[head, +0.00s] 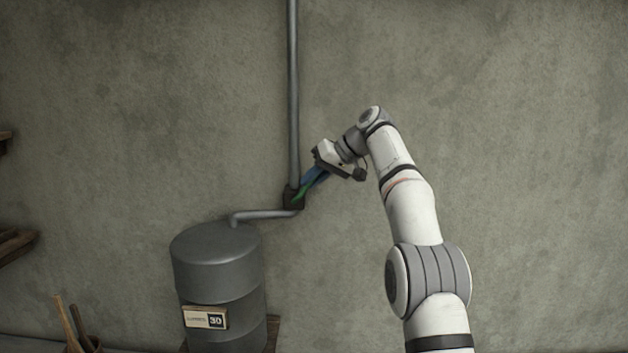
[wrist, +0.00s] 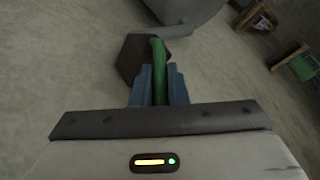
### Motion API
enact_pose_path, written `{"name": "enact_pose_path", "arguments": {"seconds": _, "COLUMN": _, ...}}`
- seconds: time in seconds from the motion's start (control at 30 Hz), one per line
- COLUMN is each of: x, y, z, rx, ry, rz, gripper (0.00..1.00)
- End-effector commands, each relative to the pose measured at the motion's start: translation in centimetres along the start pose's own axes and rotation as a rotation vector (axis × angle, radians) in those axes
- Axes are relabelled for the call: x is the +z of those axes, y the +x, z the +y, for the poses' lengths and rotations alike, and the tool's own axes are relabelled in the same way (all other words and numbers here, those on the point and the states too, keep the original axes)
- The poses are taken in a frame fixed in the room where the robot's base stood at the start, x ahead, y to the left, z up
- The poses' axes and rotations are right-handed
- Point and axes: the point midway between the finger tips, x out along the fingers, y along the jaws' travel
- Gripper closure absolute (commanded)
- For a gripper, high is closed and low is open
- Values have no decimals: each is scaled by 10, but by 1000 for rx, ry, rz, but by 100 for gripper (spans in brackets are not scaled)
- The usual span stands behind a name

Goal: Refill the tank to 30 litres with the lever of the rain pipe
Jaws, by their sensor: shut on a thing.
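The grey tank (head: 218,272) stands by the wall at the lower left. A sign (head: 206,318) on its front shows 30; the smaller lettering is too small to read. The rain pipe (head: 293,95) runs down the wall to a dark valve box (head: 293,197), and a spout bends left from it to the tank's top. The green lever (head: 302,190) sticks up and right from the box. My gripper (head: 312,178) is shut on it with blue fingers. In the wrist view the lever (wrist: 158,60) lies between the fingers (wrist: 159,88). The water inside is hidden.
A wooden holder (head: 88,342) with upright sticks stands left of the tank. Wooden shelf edges (head: 14,245) jut in at the far left. A green container (wrist: 303,66) shows at the right of the wrist view. The wall right of the pipe is bare.

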Motion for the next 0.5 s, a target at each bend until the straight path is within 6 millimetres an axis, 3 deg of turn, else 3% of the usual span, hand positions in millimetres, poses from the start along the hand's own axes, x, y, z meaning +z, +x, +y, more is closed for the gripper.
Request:
{"name": "enact_pose_path", "arguments": {"seconds": 0.3, "x": 1, "y": 1, "z": 1, "rx": 0, "ry": 1, "rz": -4, "gripper": 100}}
{"name": "enact_pose_path", "arguments": {"seconds": 0.33, "x": 1, "y": 1, "z": 1, "rx": 0, "ry": 1, "rz": -4, "gripper": 85}}
{"name": "enact_pose_path", "arguments": {"seconds": 0.5, "x": 1, "y": 0, "z": 1, "rx": 1, "ry": 1, "rz": -2, "gripper": 71}}
